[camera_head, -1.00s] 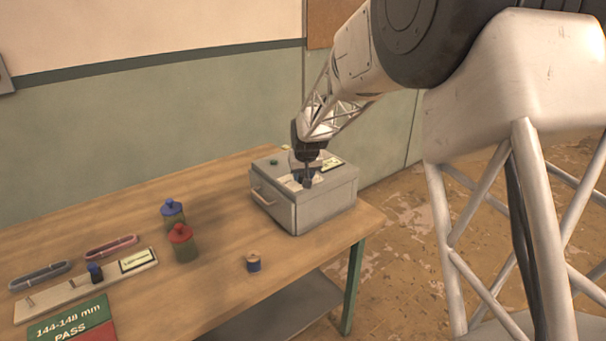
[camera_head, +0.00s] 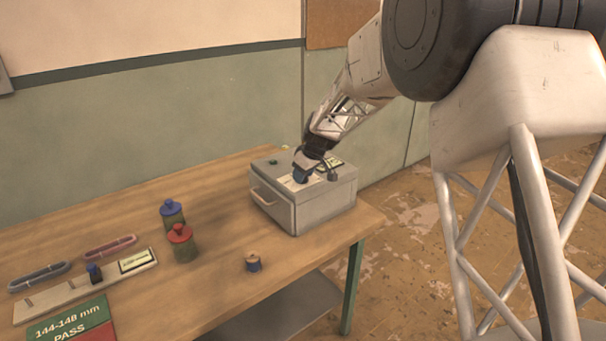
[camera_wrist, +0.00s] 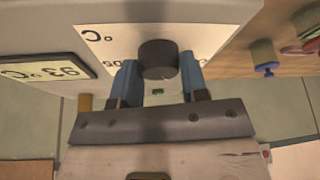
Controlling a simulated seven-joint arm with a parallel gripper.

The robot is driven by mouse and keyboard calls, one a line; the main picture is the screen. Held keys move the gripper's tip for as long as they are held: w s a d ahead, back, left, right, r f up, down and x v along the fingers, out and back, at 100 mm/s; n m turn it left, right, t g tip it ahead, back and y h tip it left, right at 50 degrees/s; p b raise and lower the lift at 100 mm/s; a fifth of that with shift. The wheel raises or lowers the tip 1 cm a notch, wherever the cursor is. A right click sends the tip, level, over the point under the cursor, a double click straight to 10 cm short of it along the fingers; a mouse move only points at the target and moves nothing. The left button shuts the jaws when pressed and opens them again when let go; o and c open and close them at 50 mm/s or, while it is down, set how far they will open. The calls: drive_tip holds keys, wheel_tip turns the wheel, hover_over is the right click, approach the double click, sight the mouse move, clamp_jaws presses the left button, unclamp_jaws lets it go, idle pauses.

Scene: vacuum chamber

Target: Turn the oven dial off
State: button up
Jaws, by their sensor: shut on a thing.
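The grey oven (camera_head: 325,212) stands at the right end of the workbench. My gripper (camera_head: 302,179) is tilted over its top, by the pale dial label. In the wrist view the dark round dial (camera_wrist: 158,58) sits between the two blue fingers of my gripper (camera_wrist: 159,78), which are shut on its sides. The dial is hidden by the gripper in the head view.
Left of the oven stand a blue-lidded jar (camera_head: 172,214), a red-lidded jar (camera_head: 182,245) and a small spool (camera_head: 253,263). Farther left are a gauge board (camera_head: 60,295) and a green-and-red PASS card (camera_head: 68,318).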

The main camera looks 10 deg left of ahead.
drive_tip(key=n+g, duration=0.1)
drive_tip(key=n, duration=0.2)
drive_tip(key=n+g, duration=0.1)
drive_tip(key=n, duration=0.2)
drive_tip(key=shift+w+y, duration=0.1)
drive_tip(key=shift+y, duration=0.2)
idle(0.3)
drive_tip(key=o, duration=0.9)
drive_tip(key=v, duration=0.7)
drive_tip(key=shift+w+d+r, duration=0.1)
drive_tip(key=shift+d+r, duration=0.05)
drive_tip(key=shift+r, duration=0.25)
